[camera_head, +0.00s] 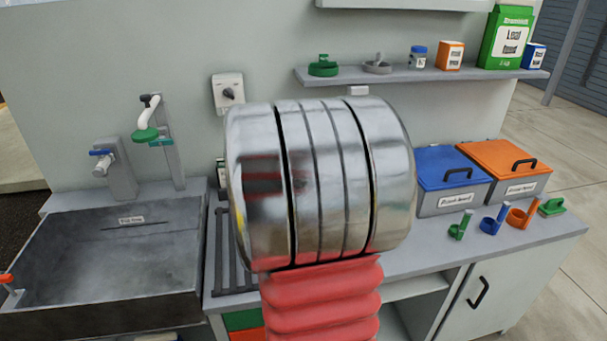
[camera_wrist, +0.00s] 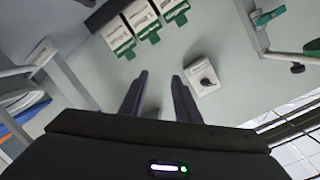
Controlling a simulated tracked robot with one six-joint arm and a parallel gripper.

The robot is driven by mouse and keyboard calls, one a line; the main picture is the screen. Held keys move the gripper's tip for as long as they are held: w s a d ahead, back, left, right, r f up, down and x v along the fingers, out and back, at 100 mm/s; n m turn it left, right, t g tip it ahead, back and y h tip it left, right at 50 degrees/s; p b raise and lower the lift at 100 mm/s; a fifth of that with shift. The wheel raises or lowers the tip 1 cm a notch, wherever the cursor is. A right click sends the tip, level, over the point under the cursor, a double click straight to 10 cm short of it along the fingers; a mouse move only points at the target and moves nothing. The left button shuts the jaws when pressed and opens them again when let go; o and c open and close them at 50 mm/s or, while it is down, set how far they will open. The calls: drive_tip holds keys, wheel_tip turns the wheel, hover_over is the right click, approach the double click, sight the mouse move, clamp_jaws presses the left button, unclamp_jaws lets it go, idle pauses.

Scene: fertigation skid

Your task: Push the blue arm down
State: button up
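The blue arm on the post does not clearly show in the wrist view. In the head view my gripper is hidden behind my own arm.
A wall box with a dark knob (camera_wrist: 203,68) is close right of the fingers; it also shows in the head view (camera_head: 228,92). A white spout with a green end (camera_head: 146,130) stands right of the blue arm. The sink (camera_head: 110,250) lies below. Lidded bins (camera_head: 450,180) stand right.

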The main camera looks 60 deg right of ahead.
drive_tip(key=w+a+r+n+g+y, duration=0.15)
drive_tip(key=a+n+y, duration=0.6)
drive_tip(key=a, duration=1.55)
drive_tip(key=s+a+n+g+y, duration=0.4)
drive_tip(key=s+a+n, duration=0.5)
drive_tip(key=s+a, duration=0.7)
drive_tip(key=a, duration=0.3)
drive_tip(key=shift+n, duration=0.35)
drive_tip(key=shift+f, duration=0.1)
